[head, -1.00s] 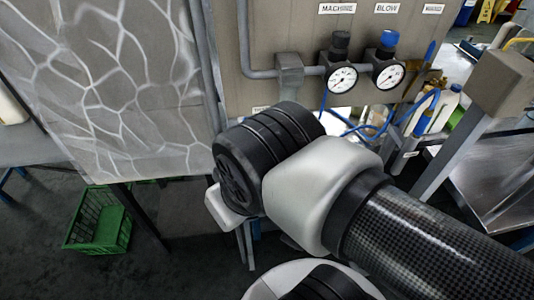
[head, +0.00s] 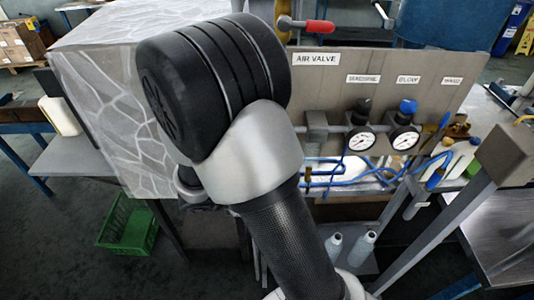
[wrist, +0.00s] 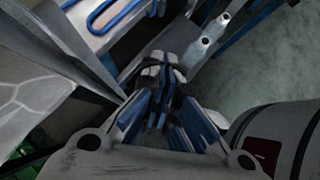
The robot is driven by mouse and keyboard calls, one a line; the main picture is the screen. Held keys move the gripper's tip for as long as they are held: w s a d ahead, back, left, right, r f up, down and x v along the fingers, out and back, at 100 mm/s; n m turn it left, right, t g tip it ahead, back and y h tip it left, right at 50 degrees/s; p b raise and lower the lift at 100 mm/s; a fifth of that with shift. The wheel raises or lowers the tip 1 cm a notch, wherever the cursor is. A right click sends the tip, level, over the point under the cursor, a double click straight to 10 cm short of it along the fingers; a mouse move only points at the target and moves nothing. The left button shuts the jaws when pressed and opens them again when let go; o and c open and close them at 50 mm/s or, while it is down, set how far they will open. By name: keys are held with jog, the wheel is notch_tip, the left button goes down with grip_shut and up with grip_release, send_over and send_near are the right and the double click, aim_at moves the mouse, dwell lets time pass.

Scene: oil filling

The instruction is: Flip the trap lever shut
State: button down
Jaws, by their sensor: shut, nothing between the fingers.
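I cannot make out the trap lever in either current view; my arm covers much of the panel's left part in the head view. My gripper (wrist: 160,66) shows in the wrist view with its fingers together and nothing between them. It is in front of the bench area, with the blue tubing (wrist: 122,12) beyond it at upper left. I cannot tell whether it touches anything. In the head view my gripper is hidden behind my arm.
Two pale bottles (head: 364,245) (head: 334,248) stand on the lower shelf. A green crate (head: 128,226) sits on the floor at left.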

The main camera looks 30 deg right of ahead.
jog(key=shift+w+f+n, duration=0.2)
jog(key=shift+f+n, duration=0.2)
jog(key=shift+d+f, duration=0.1)
jog(key=d+f+b, duration=0.3)
jog(key=d+f, duration=0.3)
jog(key=d, duration=0.5)
jog(key=shift+w+f+b, duration=0.2)
jog(key=shift+f+b, duration=0.2)
